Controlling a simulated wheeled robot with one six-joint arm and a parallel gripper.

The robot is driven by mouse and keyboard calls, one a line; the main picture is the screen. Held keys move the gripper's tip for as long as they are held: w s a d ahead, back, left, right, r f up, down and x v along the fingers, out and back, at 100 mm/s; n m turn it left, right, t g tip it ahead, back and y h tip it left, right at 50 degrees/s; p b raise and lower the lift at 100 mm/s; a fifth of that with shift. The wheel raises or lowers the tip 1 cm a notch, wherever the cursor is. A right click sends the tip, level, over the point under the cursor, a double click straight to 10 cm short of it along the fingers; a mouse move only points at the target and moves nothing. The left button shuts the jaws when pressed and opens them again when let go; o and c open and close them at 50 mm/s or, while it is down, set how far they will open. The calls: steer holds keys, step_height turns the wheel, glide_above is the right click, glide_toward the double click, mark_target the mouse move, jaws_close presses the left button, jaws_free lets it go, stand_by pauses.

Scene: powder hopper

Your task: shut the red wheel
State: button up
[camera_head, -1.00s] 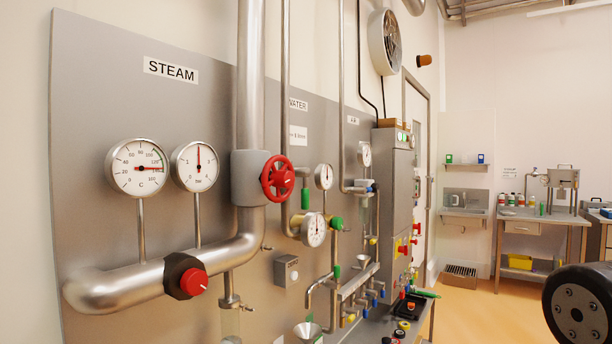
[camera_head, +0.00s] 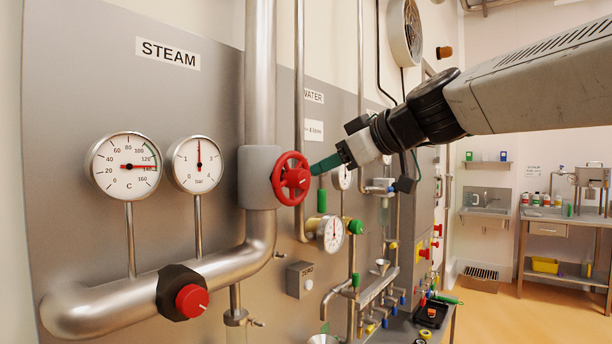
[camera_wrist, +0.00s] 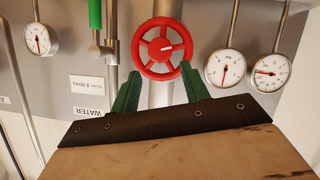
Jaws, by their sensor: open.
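The red wheel (camera_head: 291,179) is a spoked handwheel on a grey valve body (camera_head: 259,177) on the steel steam pipe. It also shows at the top middle of the wrist view (camera_wrist: 161,48), with a small white mark near its hub. My gripper (camera_head: 318,165) comes in from the right, its green fingers pointing at the wheel. In the wrist view the two green fingers (camera_wrist: 158,85) are spread apart, with the wheel beyond and between their tips. Nothing is held between them. Whether a fingertip touches the rim I cannot tell.
A red knob (camera_head: 191,300) sits on the lower steam pipe (camera_head: 110,300). A temperature gauge (camera_head: 126,166) and a pressure gauge (camera_head: 198,164) stand left of the wheel. A small gauge (camera_head: 331,234) and a green-handled pipe (camera_head: 322,200) lie close below and right of my fingers.

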mark_target(305, 176)
steer(key=x, duration=0.7)
steer(key=shift+a+f, duration=0.1)
steer(key=shift+f, duration=0.05)
steer(key=c, duration=0.7)
